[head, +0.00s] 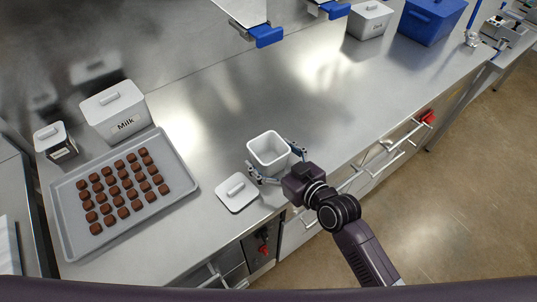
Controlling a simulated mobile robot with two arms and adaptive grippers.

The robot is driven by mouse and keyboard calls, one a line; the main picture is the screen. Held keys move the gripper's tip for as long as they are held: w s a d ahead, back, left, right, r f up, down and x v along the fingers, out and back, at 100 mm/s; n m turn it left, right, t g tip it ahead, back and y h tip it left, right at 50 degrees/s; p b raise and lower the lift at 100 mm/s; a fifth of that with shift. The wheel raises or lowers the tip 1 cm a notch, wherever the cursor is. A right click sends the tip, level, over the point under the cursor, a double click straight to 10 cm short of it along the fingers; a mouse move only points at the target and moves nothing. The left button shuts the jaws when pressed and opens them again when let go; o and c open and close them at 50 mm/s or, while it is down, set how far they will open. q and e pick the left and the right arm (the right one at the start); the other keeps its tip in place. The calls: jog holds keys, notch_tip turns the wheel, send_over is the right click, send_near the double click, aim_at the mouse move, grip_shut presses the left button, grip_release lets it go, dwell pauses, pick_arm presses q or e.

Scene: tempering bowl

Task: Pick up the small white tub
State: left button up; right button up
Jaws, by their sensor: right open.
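The small white tub (267,157) stands open on the steel counter near its front edge, and its inside looks empty. A square white lid (237,192) with a handle lies flat on the counter just left of the tub. My right gripper (271,156) is open, with one finger on each side of the tub. I cannot tell whether the fingers touch its walls. My left gripper is not in view.
A grey tray (182,180) with rows of chocolates lies at the left. Behind it stand a white tub labelled Milk (115,110) and a smaller lidded tub (55,142). A white tub (369,19) and a blue bin (431,20) stand far right. The middle counter is clear.

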jog(key=shift+w+a+f, duration=0.1)
jog(key=shift+w+a, duration=0.05)
jog(key=shift+w, duration=0.05)
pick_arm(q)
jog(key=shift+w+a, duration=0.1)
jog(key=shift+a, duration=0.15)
pick_arm(e)
jog(key=c, duration=1.4)
jog(key=shift+o, duration=0.2)
